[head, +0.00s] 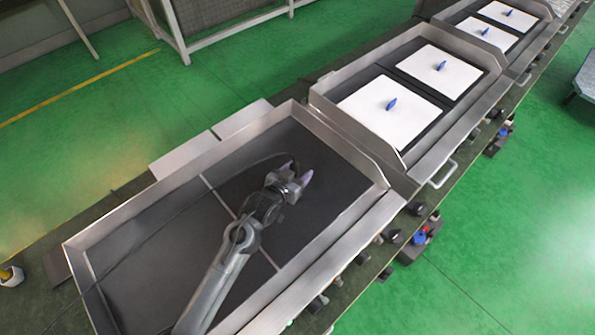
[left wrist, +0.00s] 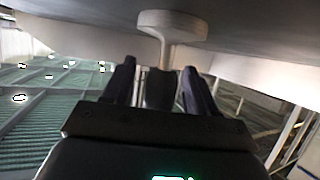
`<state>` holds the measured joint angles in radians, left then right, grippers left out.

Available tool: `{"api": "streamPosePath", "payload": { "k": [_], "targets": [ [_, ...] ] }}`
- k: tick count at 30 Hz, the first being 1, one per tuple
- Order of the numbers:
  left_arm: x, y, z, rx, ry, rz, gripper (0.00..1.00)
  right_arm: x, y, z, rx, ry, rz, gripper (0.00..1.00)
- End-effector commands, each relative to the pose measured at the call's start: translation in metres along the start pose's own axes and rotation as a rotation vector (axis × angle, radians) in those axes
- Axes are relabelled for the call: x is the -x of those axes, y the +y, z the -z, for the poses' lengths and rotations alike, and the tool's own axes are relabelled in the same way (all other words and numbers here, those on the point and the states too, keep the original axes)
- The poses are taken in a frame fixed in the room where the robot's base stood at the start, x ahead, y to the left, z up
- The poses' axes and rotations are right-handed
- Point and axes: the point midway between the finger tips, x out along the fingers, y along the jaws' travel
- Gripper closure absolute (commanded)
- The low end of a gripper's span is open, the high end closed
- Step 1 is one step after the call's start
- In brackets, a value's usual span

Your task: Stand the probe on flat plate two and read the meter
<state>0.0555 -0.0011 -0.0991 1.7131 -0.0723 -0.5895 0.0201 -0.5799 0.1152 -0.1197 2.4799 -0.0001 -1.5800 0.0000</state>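My left gripper (head: 299,172) has purplish fingertips and is over the far right dark plate (head: 330,185) of the nearest metal tray. In the left wrist view, a pale probe (left wrist: 172,25) with a broad rounded foot and thin stem stands out from between the fingers, which are closed around its dark body. The foot is close against a dark surface at the picture's top. I cannot tell whether it touches. A thin black cable (head: 160,222) runs from the gripper across the tray to the lower left. My right gripper is not in view. I cannot make out a meter reading.
A second dark plate (head: 150,265) lies left of a pale seam in the same tray. Farther trays hold white plates (head: 392,108) with small blue pointed pieces (head: 391,104). Raised metal rims (head: 345,145) separate the trays. Knobs and handles line the right side.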

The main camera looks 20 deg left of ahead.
Motion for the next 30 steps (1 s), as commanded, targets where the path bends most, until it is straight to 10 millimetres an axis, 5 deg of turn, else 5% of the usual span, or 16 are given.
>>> {"api": "streamPosePath", "payload": {
  "k": [13, 30],
  "targets": [
    [0.008, 0.000, 0.003, 0.000, -0.001, 0.000, 0.42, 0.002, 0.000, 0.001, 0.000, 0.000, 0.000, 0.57],
    [0.102, 0.000, 0.003, -0.001, -0.001, 0.000, 0.42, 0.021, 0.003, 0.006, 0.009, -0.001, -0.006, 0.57]
  ]
}}
